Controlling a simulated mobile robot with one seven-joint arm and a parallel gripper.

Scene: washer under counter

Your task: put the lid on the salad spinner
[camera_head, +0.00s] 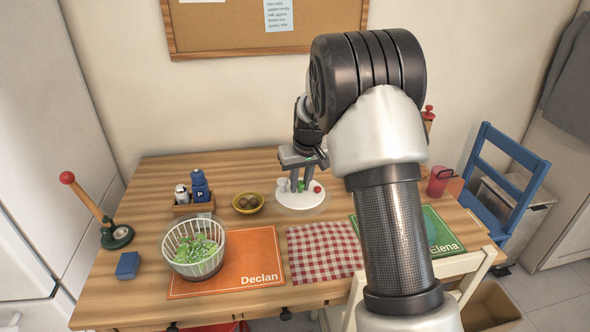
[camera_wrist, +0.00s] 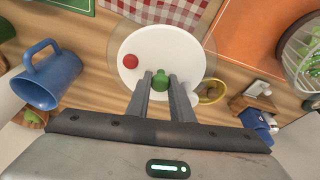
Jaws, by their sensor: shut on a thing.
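The lid (camera_head: 287,204) is a white round disc with a clear rim, a green knob and a red button; it also shows in the wrist view (camera_wrist: 185,52). My gripper (camera_head: 299,187) is shut on the green knob, one finger on each side, as the wrist view shows (camera_wrist: 161,84). The lid is level at the back middle of the table; I cannot tell whether it touches the wood. The salad spinner (camera_head: 184,263) stands open at the front left, a clear bowl with a white basket of greens. Its edge shows at right in the wrist view (camera_wrist: 290,52).
A yellow bowl (camera_head: 248,211) of brown items lies between lid and spinner. A caddy with a blue bottle (camera_head: 200,187) stands behind the spinner. A blue block (camera_head: 128,265) and red-knobbed stand (camera_head: 117,238) are left. A blue mug (camera_wrist: 55,80) is near the lid.

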